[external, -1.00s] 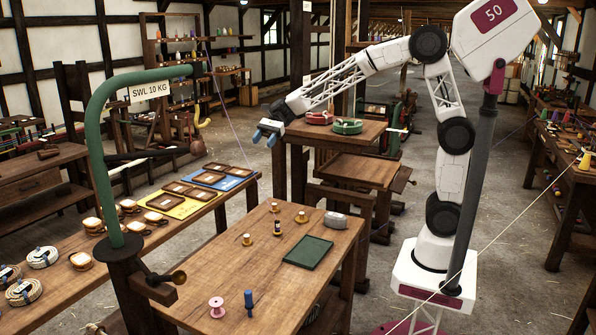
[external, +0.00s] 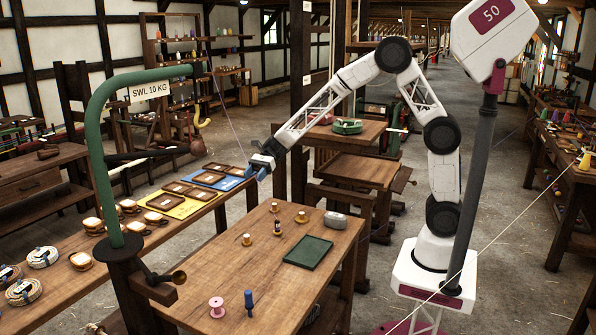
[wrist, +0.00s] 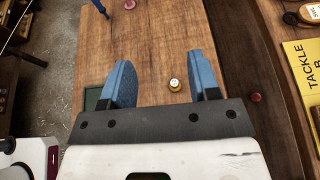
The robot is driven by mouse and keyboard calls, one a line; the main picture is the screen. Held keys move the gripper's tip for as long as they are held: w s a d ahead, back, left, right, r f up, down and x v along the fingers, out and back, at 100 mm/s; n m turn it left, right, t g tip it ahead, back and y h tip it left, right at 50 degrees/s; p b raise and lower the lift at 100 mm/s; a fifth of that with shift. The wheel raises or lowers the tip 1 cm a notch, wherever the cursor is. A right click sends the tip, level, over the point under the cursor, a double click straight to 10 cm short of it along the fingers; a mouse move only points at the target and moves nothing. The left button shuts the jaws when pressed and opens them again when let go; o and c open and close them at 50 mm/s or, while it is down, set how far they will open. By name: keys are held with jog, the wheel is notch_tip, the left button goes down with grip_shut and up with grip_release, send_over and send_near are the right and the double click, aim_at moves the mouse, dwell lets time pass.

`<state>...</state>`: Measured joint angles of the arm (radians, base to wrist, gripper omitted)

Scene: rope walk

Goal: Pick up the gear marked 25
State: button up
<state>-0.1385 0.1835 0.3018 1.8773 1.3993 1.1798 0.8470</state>
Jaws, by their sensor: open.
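Several small brass-coloured pieces with pale or dark tops stand on the wooden table in the external view: one at the back (external: 274,207), one to its right (external: 302,216), a dark-topped one (external: 277,228) and one at the left (external: 246,240). No number is readable on them there. My gripper (external: 256,171) is open and empty, above and behind these pieces. In the wrist view, one brass piece with a pale marked top (wrist: 175,85) shows between the blue fingers of my gripper (wrist: 162,72), well below them. Its mark is too small to read.
A green tray (external: 307,252), a grey rounded object (external: 335,221), a pink spool (external: 217,307) and a blue peg (external: 249,300) are on the same table. A side bench holds yellow (external: 181,206) and blue (external: 217,182) boards. A green hook post (external: 103,160) stands at left.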

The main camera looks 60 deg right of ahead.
send_near(247, 236)
jog(key=shift+a+f, duration=0.75)
jog(key=shift+a, duration=0.25)
jog(key=shift+a, duration=0.1)
jog(key=shift+x, duration=1.2)
jog(key=shift+x, duration=2.6)
jog(key=shift+w, duration=0.15)
